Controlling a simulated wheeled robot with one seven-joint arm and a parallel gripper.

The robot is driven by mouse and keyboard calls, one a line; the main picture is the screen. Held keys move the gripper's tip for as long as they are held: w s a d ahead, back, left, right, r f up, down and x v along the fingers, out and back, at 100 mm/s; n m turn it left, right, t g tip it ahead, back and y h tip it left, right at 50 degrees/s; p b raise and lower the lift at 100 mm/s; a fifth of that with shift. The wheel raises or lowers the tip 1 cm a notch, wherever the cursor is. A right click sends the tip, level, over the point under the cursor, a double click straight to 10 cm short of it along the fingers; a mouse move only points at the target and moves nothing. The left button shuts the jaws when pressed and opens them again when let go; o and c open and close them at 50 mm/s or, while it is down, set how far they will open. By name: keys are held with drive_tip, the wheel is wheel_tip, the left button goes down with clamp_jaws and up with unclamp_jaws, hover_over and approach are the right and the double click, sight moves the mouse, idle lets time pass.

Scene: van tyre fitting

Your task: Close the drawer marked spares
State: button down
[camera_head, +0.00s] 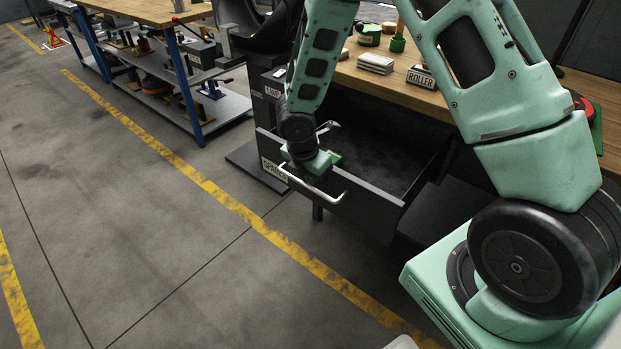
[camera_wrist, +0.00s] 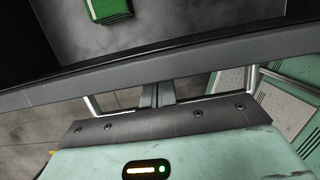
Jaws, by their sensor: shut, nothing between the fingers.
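The drawer marked SPARES (camera_head: 376,211) stands pulled out from under the wooden bench, its label (camera_head: 274,172) at the left end of its front. A pale bar handle (camera_head: 309,190) runs along the front. My gripper (camera_head: 318,165) is at the drawer front by the handle. In the wrist view its shut fingers (camera_wrist: 158,94) reach the drawer front (camera_wrist: 200,60) between the two handle posts; I cannot tell whether they touch it. Nothing is held. A green box (camera_wrist: 107,10) lies inside the drawer in the wrist view; my arm partly hides the drawer in the head view.
The wooden bench (camera_head: 440,97) above holds a ROLLER sign (camera_head: 421,78), a pale stack (camera_head: 376,63) and green items. A blue-legged shelf table (camera_head: 175,80) stands at the back left. Open floor with a yellow line (camera_head: 215,192) lies in front of the drawer.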

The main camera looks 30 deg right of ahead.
drive_tip(key=w+d+p, duration=0.2)
drive_tip(key=d, duration=0.3)
drive_tip(key=w+d+p, duration=0.2)
drive_tip(key=d+p, duration=0.1)
drive_tip(key=d, duration=0.3)
drive_tip(key=w+d+p, duration=0.2)
drive_tip(key=d+p, duration=0.1)
drive_tip(key=d, duration=0.2)
drive_tip(key=shift+d+r, duration=0.15)
drive_tip(key=shift+d, duration=0.1)
drive_tip(key=shift+w+d+p, duration=0.2)
drive_tip(key=shift+d+p, duration=0.3)
drive_tip(key=shift+d, duration=0.1)
